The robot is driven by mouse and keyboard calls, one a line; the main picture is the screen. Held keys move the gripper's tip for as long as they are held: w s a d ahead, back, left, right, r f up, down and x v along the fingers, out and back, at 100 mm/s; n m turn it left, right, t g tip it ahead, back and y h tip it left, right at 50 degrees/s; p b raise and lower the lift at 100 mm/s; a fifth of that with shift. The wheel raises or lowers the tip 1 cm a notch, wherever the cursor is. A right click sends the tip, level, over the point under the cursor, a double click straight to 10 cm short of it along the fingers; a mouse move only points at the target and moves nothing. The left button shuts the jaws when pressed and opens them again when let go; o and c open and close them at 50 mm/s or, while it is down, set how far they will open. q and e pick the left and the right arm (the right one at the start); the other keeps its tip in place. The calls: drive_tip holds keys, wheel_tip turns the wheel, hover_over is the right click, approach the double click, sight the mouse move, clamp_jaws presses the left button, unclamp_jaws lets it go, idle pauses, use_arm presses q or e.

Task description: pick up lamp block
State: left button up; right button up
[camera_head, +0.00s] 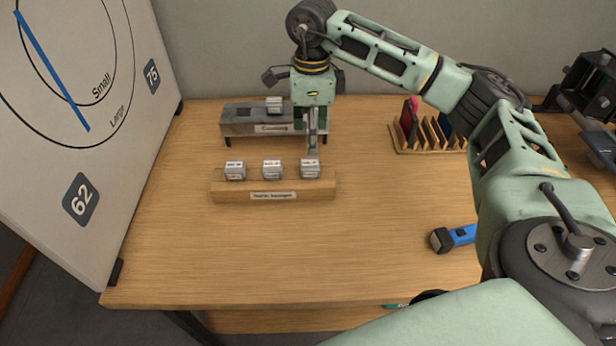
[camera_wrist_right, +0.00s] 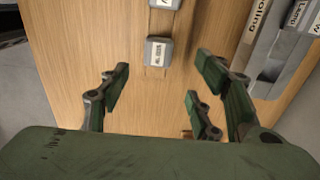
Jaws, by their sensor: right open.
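Three small grey-white lamp blocks stand in a row on a wooden holder (camera_head: 225,191): left block (camera_head: 235,170), middle block (camera_head: 272,169) and right block (camera_head: 310,168). Their labels are too small to read. Another block (camera_head: 274,104) sits on the grey box (camera_head: 240,126) labelled Cooling. My right gripper (camera_head: 312,148) points down just behind and above the right block. In the right wrist view the gripper (camera_wrist_right: 165,100) is open and empty. The right block (camera_wrist_right: 158,52) shows ahead of its fingers, apart from them. My left gripper is out of view.
A slotted wooden rack (camera_head: 430,148) with coloured cards stands behind right. A blue and black tool (camera_head: 455,237) lies at right. A white board (camera_head: 75,120) rises along the left edge. The table (camera_head: 240,250) in front of the holder is clear.

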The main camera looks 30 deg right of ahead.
sight(310, 163)
drive_tip(key=shift+w+f+b, duration=0.1)
drive_tip(key=shift+f+b, duration=0.25)
drive_tip(key=shift+f, duration=0.65)
wheel_tip(310, 163, down, 2)
drive_tip(key=shift+f+p, duration=0.1)
drive_tip(key=shift+p, duration=0.2)
drive_tip(key=f+p, duration=0.1)
drive_tip(key=f, duration=0.1)
drive_tip(key=f+p, duration=0.1)
drive_tip(key=f, duration=0.1)
drive_tip(key=shift+s+a+f, duration=0.2)
drive_tip(key=shift+f, duration=0.45)
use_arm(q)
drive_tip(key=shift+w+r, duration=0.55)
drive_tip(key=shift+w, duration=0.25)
use_arm(e)
drive_tip(key=c, duration=1.1)
